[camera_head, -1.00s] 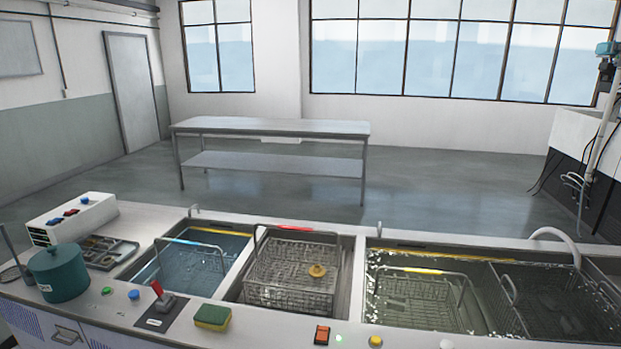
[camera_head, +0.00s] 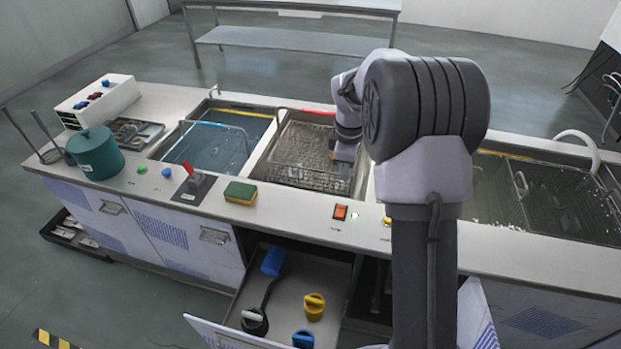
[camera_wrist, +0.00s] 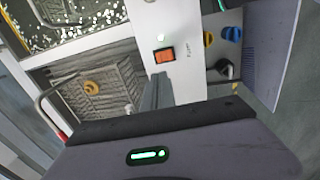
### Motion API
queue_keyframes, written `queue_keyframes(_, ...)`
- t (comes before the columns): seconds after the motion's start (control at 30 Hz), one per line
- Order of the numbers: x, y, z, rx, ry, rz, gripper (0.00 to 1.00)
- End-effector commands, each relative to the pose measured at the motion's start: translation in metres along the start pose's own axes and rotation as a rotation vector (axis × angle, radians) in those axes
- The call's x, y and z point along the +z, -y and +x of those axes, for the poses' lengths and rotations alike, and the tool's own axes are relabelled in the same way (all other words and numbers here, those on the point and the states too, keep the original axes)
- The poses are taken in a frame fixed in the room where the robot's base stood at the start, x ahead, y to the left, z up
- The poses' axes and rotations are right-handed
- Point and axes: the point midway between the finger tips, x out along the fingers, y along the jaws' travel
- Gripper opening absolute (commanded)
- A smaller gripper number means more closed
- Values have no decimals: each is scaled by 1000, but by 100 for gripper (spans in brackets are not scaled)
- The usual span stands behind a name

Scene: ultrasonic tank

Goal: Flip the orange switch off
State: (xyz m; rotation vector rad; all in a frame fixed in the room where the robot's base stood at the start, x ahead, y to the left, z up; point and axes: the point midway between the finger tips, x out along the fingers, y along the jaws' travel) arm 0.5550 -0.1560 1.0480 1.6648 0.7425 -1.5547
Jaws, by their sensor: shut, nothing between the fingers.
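The orange switch (camera_head: 340,211) is a small rocker on the front rim of the counter, with a small light (camera_head: 355,215) beside it. In the wrist view the orange switch (camera_wrist: 165,56) sits in a dark frame, with the pale greenish light (camera_wrist: 162,33) above it. My gripper (camera_wrist: 158,80) is shut and empty, its fingertips just below the switch in that picture; I cannot tell whether they touch it. In the head view my gripper (camera_head: 345,180) hangs over the right side of the middle basin, behind the switch, partly hidden by my arm.
A green-yellow sponge (camera_head: 240,192) and a red lever (camera_head: 189,170) stand left along the rim. A yellow button (camera_head: 387,221) is to the right. Below, an open drawer (camera_head: 285,268) holds yellow and blue knobs. The middle basin's basket (camera_head: 300,150) lies under my gripper.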

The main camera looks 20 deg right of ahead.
Motion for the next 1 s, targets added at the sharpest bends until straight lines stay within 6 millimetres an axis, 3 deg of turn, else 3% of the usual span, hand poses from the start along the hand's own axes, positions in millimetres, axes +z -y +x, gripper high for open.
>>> queue_keyframes(0.43,1,-2,14,-4,4,-16,0)
queue_keyframes(1.0,2,-1,130,-4,4,-15,0)
